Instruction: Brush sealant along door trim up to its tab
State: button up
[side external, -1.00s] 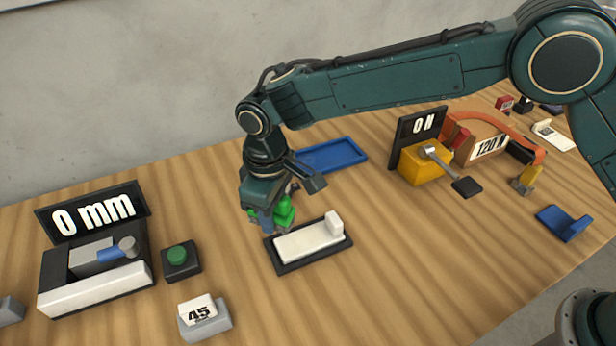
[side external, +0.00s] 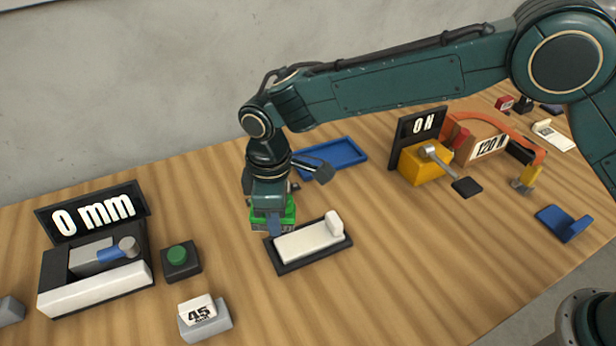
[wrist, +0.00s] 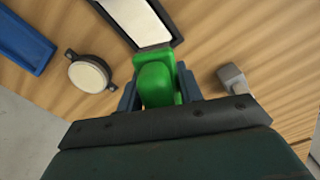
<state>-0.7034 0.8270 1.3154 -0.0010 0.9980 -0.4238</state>
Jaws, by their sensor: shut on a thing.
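The door trim (side external: 300,243) is a white strip in a dark frame, with a raised white tab (side external: 334,225) at its right end in the side view. My gripper (side external: 275,226) is shut on a green brush (side external: 289,213) at the trim's left end. I cannot tell whether the tip touches the trim. The tab is out of the wrist view.
A blue tray (side external: 335,155) lies behind. To the left stand a green button (side external: 177,256), a "45" block (side external: 203,314) and a "0 mm" display (side external: 93,214). A yellow lever box (side external: 422,165) is at right. The wrist view shows a round pale-topped dish (wrist: 88,75).

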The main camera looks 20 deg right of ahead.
aim_at(282, 251)
jog(key=n, duration=0.5)
jog(key=shift+s+d+f, duration=0.1)
jog(key=shift+d+f, duration=0.1)
jog(key=shift+f, duration=0.1)
jog(key=shift+f, duration=3.45)
jog(key=shift+d+f, duration=0.55)
jog(key=shift+d, duration=2.6)
jog(key=shift+a, duration=3.2)
jog(key=shift+r, duration=4.05)
